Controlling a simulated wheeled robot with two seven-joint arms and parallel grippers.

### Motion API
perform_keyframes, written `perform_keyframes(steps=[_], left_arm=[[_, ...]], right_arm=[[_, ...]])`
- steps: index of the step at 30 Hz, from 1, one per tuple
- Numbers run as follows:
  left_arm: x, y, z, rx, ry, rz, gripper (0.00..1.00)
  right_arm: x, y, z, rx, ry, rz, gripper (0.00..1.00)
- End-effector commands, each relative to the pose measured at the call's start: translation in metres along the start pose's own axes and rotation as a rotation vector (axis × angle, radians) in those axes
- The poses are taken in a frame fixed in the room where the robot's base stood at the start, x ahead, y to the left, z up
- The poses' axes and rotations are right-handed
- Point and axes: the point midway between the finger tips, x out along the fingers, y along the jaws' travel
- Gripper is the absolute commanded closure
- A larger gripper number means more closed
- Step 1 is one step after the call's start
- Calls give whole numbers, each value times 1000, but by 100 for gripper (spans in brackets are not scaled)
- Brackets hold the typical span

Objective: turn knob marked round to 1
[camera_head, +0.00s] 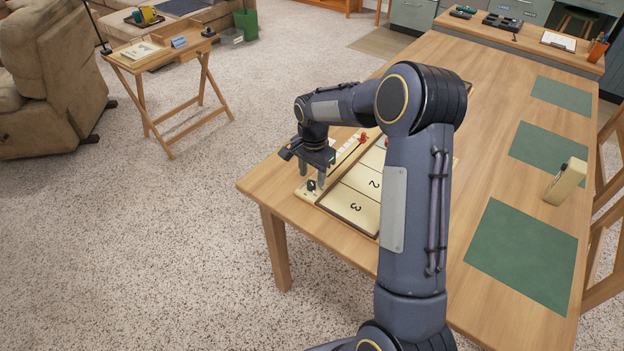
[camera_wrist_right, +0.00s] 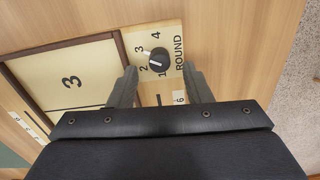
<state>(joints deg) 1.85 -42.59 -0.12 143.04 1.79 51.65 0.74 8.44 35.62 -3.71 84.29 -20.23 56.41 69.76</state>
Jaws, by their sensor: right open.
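The round knob (camera_wrist_right: 156,60) is a small black dial on a cream panel, with the numbers 1 to 4 around it and the word ROUND beside it. I cannot tell for sure which number its pale mark points at. The knob also shows in the head view (camera_head: 311,185) at the near left end of the game board (camera_head: 352,208). My right gripper (camera_wrist_right: 159,69) is open, with its fingers on either side of the knob in the picture and nothing between them that they grip. In the head view the right gripper (camera_head: 313,171) hangs just above the knob. My left gripper is not in view.
The board lies near the left edge of the wooden table (camera_head: 478,130), partly hidden by my right arm. Green mats (camera_head: 524,255) and an upright cream box (camera_head: 566,181) are on the right. A folding side table (camera_head: 165,50) stands apart on the carpet at upper left.

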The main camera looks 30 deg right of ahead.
Motion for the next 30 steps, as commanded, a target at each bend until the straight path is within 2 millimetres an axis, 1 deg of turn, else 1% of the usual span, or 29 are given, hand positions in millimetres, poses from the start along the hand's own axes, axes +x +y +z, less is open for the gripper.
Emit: perform_keyframes(steps=[1, 6, 15, 17, 25, 26, 30], left_arm=[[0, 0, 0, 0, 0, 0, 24], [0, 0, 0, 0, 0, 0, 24], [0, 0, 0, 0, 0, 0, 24], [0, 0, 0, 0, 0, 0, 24], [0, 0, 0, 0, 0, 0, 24], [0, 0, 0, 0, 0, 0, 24], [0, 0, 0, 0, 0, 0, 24]], right_arm=[[8, 0, 0, 1, -2, 3, 55], [23, 0, 0, 1, 0, 0, 55], [25, 0, 0, 0, 0, -1, 55], [25, 0, 0, 0, 0, -1, 62], [25, 0, 0, 0, 0, -1, 97], [25, 0, 0, 0, 0, -1, 100], [25, 0, 0, -5, 0, -1, 100]])
